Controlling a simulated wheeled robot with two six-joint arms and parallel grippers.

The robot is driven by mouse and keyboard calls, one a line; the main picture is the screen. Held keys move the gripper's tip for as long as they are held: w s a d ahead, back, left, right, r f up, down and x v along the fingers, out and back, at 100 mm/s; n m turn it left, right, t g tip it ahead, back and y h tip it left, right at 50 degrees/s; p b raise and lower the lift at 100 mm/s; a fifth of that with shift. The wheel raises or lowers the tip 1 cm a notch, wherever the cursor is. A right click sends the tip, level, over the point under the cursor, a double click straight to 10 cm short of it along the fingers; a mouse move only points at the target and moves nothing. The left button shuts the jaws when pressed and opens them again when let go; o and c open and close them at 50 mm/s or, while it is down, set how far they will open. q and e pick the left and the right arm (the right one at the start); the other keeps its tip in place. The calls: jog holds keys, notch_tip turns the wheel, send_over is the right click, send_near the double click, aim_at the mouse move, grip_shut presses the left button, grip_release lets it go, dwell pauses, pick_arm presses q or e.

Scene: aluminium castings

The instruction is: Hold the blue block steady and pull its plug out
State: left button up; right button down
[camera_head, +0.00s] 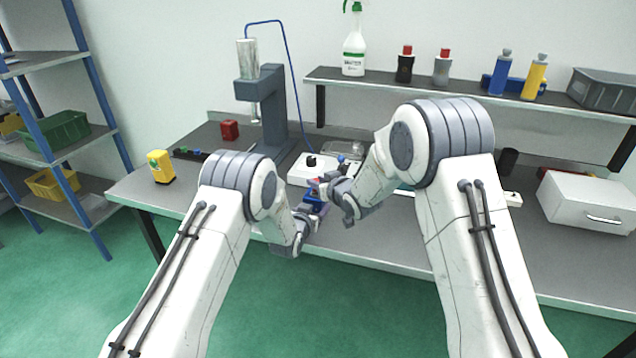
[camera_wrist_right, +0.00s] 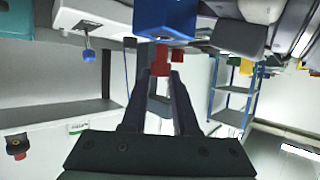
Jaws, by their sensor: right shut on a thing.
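The blue block (camera_head: 317,208) is between my two grippers near the front edge of the table. It shows large at the top of the right wrist view (camera_wrist_right: 166,16). My right gripper (camera_wrist_right: 161,78) is shut on the red plug (camera_wrist_right: 160,60), just below the block's face in that view. Whether the plug's hidden end is still inside the block is unclear. In the head view, my right gripper (camera_head: 340,198) comes to the plug from the right. My left gripper (camera_head: 306,222) is at the block from the left; its fingers are mostly hidden, so its grip is unclear.
A white box with a black knob (camera_head: 312,165) stands just behind the grippers. A grey press (camera_head: 270,110) stands behind on the left, with a red block (camera_head: 230,130) and a yellow block (camera_head: 160,167) further left. A white drawer box (camera_head: 585,203) is on the right.

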jog(key=shift+r, duration=2.55)
pick_arm(q)
jog(key=o, duration=1.4)
